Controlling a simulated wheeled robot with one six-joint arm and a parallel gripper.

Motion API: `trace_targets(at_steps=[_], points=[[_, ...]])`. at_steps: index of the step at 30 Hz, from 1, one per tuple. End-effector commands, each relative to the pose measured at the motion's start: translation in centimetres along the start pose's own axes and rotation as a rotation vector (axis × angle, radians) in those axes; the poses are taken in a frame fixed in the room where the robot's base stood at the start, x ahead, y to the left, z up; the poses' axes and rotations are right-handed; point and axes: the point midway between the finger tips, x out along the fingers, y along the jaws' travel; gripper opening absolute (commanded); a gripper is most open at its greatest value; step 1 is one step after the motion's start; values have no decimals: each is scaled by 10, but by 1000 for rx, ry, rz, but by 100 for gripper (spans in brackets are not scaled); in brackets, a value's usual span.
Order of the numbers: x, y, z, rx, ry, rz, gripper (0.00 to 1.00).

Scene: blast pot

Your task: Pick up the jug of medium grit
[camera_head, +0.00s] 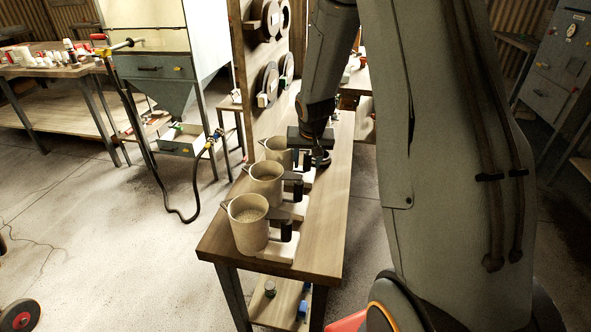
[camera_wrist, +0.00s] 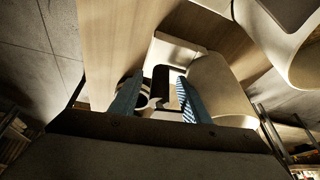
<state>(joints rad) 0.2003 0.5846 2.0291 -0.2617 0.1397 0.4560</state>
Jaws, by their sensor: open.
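Three beige jugs with dark handles stand upright in a row on a wooden bench: a near jug (camera_head: 250,234), a middle jug (camera_head: 267,190) and a far jug (camera_head: 277,152). Pale grit shows in the near jug; I cannot tell which holds medium grit. My gripper (camera_head: 318,158) is beside the far jug, at its handle side. In the wrist view my gripper (camera_wrist: 157,98) is open, with blue-padded fingers on either side of a dark handle (camera_wrist: 161,78). That jug's body (camera_wrist: 212,85) is just right of the fingers; its contents are hidden.
The bench (camera_head: 320,225) has bare wood on the right and pale plates under the jugs. An upright board (camera_head: 265,60) with round discs rises at its far left. Another jug (camera_wrist: 270,45) is close at upper right. Open floor (camera_head: 120,240) lies left.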

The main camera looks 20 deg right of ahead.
Motion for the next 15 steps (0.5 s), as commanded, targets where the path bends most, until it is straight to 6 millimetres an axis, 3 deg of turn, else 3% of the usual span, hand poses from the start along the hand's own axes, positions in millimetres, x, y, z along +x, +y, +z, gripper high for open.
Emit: trace_targets(at_steps=[5,12,15], points=[[0,0,0,0,0,0,43],[0,0,0,0,0,0,4],[0,0,0,0,0,0,0]])
